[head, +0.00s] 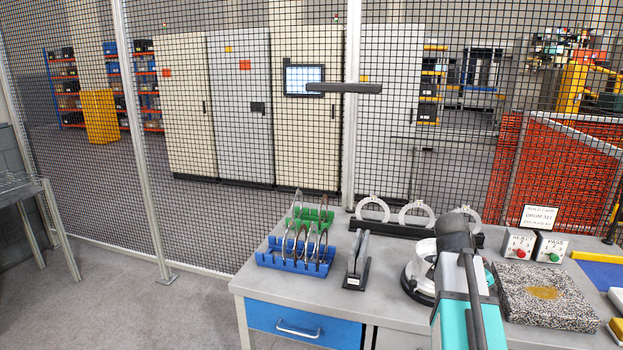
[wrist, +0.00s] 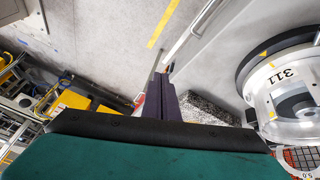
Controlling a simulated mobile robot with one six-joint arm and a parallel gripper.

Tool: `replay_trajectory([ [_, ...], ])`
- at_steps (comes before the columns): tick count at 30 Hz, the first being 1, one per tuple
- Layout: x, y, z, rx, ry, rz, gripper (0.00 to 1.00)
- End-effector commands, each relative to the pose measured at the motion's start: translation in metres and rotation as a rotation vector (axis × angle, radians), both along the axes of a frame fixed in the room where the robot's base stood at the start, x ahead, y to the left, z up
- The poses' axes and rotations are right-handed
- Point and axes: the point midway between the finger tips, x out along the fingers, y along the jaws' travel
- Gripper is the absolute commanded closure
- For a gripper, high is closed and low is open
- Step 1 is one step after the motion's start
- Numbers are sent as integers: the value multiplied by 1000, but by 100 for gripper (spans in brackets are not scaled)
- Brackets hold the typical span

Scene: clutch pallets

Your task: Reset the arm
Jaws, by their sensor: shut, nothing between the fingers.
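My arm, with its teal link and dark joint, reaches over the right part of the grey workbench (head: 395,300) in the head view. My gripper (wrist: 161,82) shows in the wrist view as two dark fingers close together, with nothing between them. In the head view my gripper is hidden or cannot be made out. A white and black round drum fixture (head: 421,268) stands on the bench just left of my arm. The wrist view shows it at the right, marked 311 (wrist: 285,85), apart from my fingers.
A blue rack (head: 290,260) and a green rack (head: 311,214) hold curved parts. A black stand (head: 359,272) is near them. White rings (head: 417,213) stand behind. REJECT (head: 520,243) and PASS (head: 552,246) boxes and a speckled block (head: 560,307) are at right. Mesh fence (head: 230,130) runs behind.

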Motion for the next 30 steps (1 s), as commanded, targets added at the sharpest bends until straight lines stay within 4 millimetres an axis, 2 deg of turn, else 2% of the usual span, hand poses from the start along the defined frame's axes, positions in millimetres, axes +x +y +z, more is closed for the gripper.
replay_trajectory([
  [3, 2, 15, -33, 24, 49, 25, 100],
  [17, -4, 70, -149, 119, 209, 135, 100],
  [30, -33, 125, -255, 227, 363, 283, 100],
])
